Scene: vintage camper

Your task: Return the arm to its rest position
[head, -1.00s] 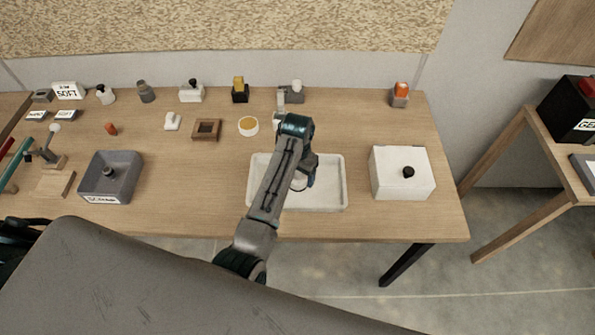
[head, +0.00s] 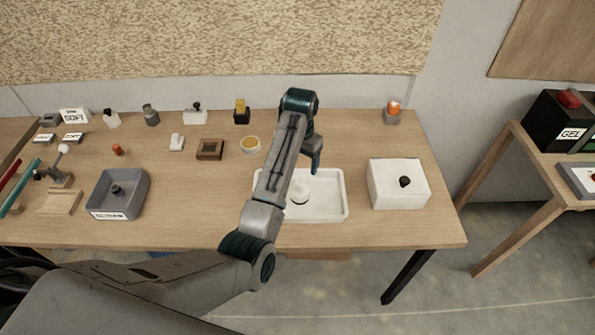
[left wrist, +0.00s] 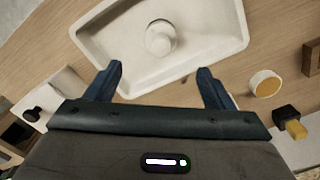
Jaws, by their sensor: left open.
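My left arm reaches over the wooden table from the lower left in the head view. Its gripper (head: 314,160) hangs above the white tray, by the tray's back edge. In the left wrist view the two blue fingers (left wrist: 160,85) are spread wide with nothing between them. The white tray (head: 335,205) holds a round white object (head: 300,192), which stands free of the fingers; both also show in the left wrist view, the tray (left wrist: 215,62) and the round object (left wrist: 160,38). My right gripper is not in view.
A white box with a black knob (head: 385,190) stands right of the tray. A grey bin (head: 125,205), a wooden frame (head: 210,149) and a yellow-topped dish (head: 250,145) are to the left. Small bottles line the back. A second table (head: 545,170) is at the right.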

